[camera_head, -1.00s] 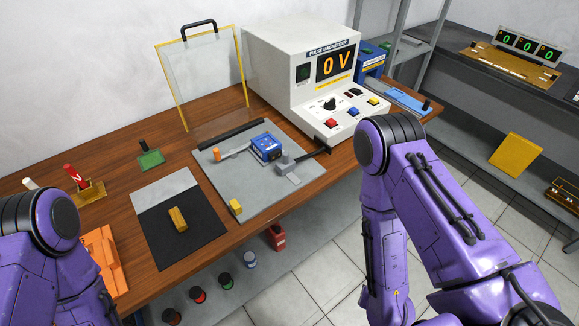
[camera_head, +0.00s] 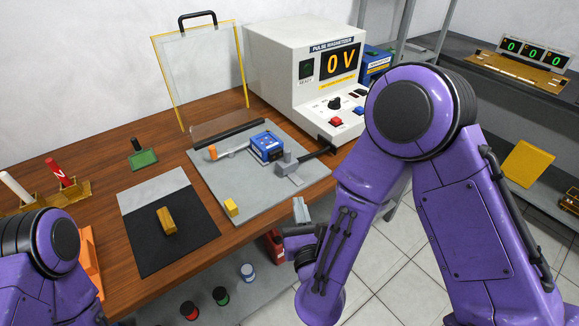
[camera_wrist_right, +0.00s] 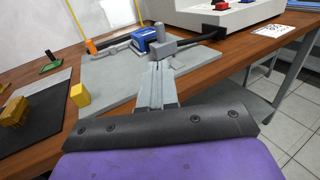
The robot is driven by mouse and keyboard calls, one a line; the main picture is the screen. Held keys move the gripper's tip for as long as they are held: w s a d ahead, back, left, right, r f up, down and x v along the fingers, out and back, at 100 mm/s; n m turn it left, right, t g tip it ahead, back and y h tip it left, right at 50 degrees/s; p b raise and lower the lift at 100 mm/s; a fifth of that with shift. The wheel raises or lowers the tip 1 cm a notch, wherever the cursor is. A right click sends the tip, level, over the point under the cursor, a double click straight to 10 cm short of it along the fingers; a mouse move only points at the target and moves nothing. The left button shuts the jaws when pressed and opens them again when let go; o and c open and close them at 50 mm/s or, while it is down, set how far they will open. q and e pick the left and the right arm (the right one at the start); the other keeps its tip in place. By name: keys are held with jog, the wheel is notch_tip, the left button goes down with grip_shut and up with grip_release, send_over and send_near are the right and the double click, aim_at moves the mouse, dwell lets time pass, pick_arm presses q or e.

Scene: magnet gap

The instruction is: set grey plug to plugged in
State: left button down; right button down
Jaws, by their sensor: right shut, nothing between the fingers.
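The grey plug (camera_head: 288,162) sits on the grey board at the right of the blue block (camera_head: 267,147), with a black cable running from it toward the magnetizer. A small gap seems to lie between plug and block. The plug also shows in the right wrist view (camera_wrist_right: 166,46), just beyond my fingertips. My right gripper (camera_head: 299,202) is shut and empty near the table's front edge, on the near side of the plug. Its closed fingers show in the right wrist view (camera_wrist_right: 157,72). Only my left arm shows at lower left; its gripper is out of view.
The pulse magnetizer (camera_head: 300,60) reads 0 V behind the board (camera_head: 255,205). An orange-handled lever (camera_head: 212,152) and a yellow block (camera_head: 231,207) are on the board. A clear yellow-edged shield (camera_head: 200,75) stands behind. A black mat (camera_head: 190,240) lies left.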

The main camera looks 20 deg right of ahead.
aim_at(282, 164)
jog(key=w+p, duration=0.1)
jog(key=w, duration=0.3)
jog(key=w+d+p, duration=0.1)
jog(key=w, duration=0.4)
jog(key=w+p, duration=0.2)
jog(key=w, duration=0.2)
jog(key=shift+w+d, duration=0.3)
jog(key=shift+d, duration=0.05)
jog(key=shift+w+f, duration=0.1)
jog(key=shift+w, duration=0.05)
jog(key=shift+w+a+f, duration=0.1)
jog(key=shift+w, duration=0.1)
jog(key=shift+w+a+b, duration=0.2)
jog(key=shift+w+b, duration=0.25)
jog(key=shift+w, duration=0.1)
jog(key=shift+w+a+b, duration=0.15)
jog(key=shift+w+b, duration=0.25)
jog(key=shift+w, duration=0.15)
jog(key=shift+w+a, duration=0.1)
jog(key=shift+w, duration=0.2)
jog(key=shift+r, duration=0.3)
